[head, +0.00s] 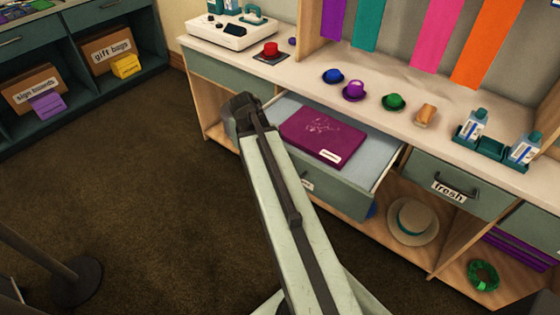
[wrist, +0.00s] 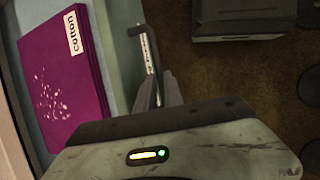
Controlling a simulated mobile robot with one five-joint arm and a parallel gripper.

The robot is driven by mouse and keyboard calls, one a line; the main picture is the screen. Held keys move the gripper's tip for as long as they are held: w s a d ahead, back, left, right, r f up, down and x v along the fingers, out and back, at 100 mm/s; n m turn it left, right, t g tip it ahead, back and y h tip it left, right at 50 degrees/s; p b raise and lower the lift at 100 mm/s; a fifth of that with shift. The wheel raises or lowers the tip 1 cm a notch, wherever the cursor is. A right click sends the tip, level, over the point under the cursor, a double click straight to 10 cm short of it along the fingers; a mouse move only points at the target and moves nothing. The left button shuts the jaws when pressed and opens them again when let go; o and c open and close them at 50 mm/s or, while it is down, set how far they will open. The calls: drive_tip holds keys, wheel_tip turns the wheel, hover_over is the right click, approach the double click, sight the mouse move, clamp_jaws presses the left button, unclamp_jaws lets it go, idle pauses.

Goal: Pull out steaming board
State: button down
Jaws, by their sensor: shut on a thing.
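A teal drawer (head: 345,200) stands pulled out from under the counter, its pale inside showing. A flat magenta item (head: 320,137) with white specks lies in it; its label reads "cotton" in the wrist view (wrist: 62,85). I see nothing marked as a steaming board. The drawer front's bar handle (wrist: 152,58) shows in the wrist view, with a pale label beside it. My gripper (wrist: 163,92) is at the lower end of this handle, shut on it. In the head view my arm hides the handle and the fingertips.
The counter (head: 300,62) holds a white device (head: 228,30), a red button (head: 271,49), small coloured hats and bottles (head: 473,125). A post base (head: 75,280) stands lower left; carpet between is clear.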

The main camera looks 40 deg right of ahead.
drive_tip(key=c, duration=1.5)
unclamp_jaws()
drive_tip(key=shift+a, duration=0.1)
drive_tip(key=shift+w+r, duration=0.1)
drive_tip(key=shift+r, duration=0.05)
drive_tip(key=p+v, duration=0.7)
drive_tip(key=shift+r, duration=0.3)
